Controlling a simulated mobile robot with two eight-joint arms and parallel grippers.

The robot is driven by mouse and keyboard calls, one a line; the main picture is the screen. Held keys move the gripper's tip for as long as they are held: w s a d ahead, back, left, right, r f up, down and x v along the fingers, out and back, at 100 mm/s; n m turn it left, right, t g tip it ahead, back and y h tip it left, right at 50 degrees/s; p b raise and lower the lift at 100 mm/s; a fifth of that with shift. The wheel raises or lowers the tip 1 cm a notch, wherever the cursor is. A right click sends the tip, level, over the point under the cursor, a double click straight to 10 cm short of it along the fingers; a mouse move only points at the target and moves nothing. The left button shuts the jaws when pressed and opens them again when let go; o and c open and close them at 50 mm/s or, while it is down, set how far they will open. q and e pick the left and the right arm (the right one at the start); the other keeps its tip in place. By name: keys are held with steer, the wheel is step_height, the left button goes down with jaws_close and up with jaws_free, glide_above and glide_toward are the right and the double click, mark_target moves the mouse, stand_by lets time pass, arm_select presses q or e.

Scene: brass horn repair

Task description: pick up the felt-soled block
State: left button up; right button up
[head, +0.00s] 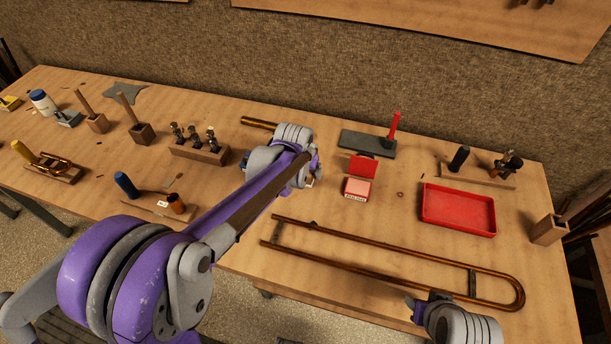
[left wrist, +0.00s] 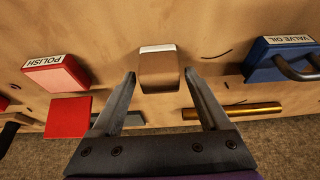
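The felt-soled block (left wrist: 158,72) is a small brown wooden block with a white strip along one edge. In the left wrist view it sits on the bench between the two fingertips of my left gripper (left wrist: 159,84). The gripper is open, with a gap showing on each side of the block. How deep the fingers reach around it is unclear. In the head view my left gripper (head: 314,168) is low over the bench middle and hides most of the block. My right gripper (head: 416,304) is at the bottom edge, mostly hidden by its wrist, and appears empty.
A red POLISH box (head: 357,188) and its red lid stand right of my left gripper. A blue VALVE OIL container (left wrist: 282,58) and a brass tube (left wrist: 232,111) are near the block. A trombone slide (head: 390,252) lies in front, and a red tray (head: 458,209) is at the right.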

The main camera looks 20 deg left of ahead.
arm_select(q)
steer(key=c, duration=1.1)
steer(key=shift+r, duration=0.1)
steer(key=shift+c, duration=0.2)
step_height(320, 180, up, 10)
steer(key=shift+f+p, duration=0.1)
steer(key=shift+p, duration=0.35)
arm_select(e)
steer(key=shift+w+r, duration=0.1)
steer(key=shift+r, duration=0.4)
